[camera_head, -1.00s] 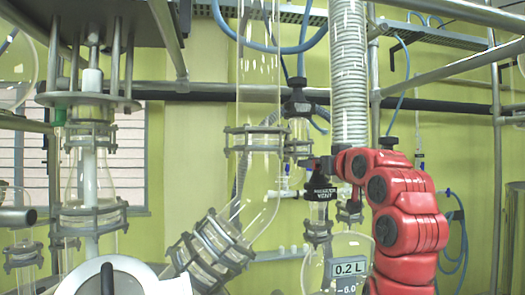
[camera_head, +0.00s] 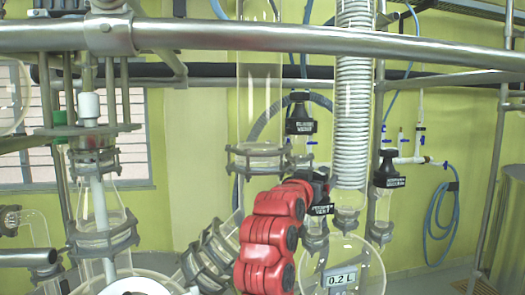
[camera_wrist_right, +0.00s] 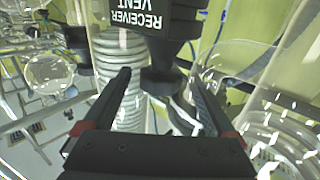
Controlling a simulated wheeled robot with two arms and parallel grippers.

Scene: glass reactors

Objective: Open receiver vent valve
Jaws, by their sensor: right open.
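The receiver vent valve has a black body with a white-lettered label (camera_head: 320,209), right beside my right gripper in the head view. In the wrist view the label (camera_wrist_right: 148,18) reads RECEIVER VENT upside down, and the black valve knob (camera_wrist_right: 164,70) sits below it. My right gripper (camera_head: 319,184), on the red arm, is at the valve and hides part of it. In the wrist view its two black fingers (camera_wrist_right: 160,80) are apart, with the knob's end between them in the picture; I see no clear contact. My left gripper is out of view.
A thick metal rail (camera_head: 240,38) crosses the top. Other labelled black valves stand behind (camera_head: 300,122) and to the right (camera_head: 387,172).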

